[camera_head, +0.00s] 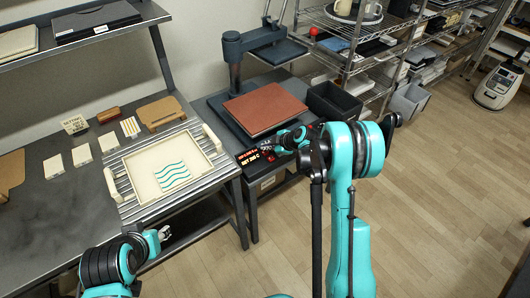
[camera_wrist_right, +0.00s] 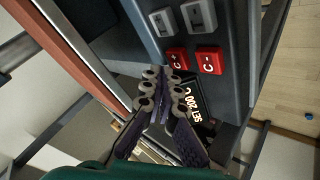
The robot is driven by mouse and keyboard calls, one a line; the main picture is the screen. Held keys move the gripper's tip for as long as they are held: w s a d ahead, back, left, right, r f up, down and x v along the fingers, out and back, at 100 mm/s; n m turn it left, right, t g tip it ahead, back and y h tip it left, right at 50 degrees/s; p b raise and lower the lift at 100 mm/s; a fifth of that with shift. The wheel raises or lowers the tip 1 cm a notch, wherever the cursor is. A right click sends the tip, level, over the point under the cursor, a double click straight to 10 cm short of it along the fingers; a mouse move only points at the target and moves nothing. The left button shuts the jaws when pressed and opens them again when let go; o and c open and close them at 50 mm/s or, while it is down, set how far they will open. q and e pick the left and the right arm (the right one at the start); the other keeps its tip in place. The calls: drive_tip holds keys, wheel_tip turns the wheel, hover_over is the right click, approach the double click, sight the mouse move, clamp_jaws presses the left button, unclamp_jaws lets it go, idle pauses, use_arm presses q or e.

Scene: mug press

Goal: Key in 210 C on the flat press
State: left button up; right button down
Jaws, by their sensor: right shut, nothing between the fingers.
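The flat press (camera_head: 232,75) stands at the back centre with its raised upper arm above a red-brown pad (camera_head: 265,108). Its lit display (camera_head: 250,156) faces me at the front; in the right wrist view the display (camera_wrist_right: 196,104) is upside down, partly covered, and seems to read SET 200 C. The red C+ key (camera_wrist_right: 177,58) and red C- key (camera_wrist_right: 209,60) sit beside it. My right gripper (camera_head: 284,142) is shut and empty; in the wrist view its fingertips (camera_wrist_right: 162,76) are close to the C+ key, contact unclear. My left gripper (camera_head: 160,236) is low left, its jaws unclear.
Two grey keys (camera_wrist_right: 198,15) lie beyond the red ones. Dark bins (camera_head: 334,101) and wire shelves stand right.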

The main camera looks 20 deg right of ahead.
sight(266, 153)
drive_tip(key=shift+f+b, duration=0.45)
drive_tip(key=shift+b, duration=0.05)
drive_tip(key=shift+f, duration=0.4)
idle(0.8)
drive_tip(key=shift+r+p, duration=0.5)
drive_tip(key=shift+r, duration=0.35)
drive_tip(key=shift+r, duration=0.15)
drive_tip(key=shift+r+p, duration=1.45)
drive_tip(key=shift+r, duration=0.85)
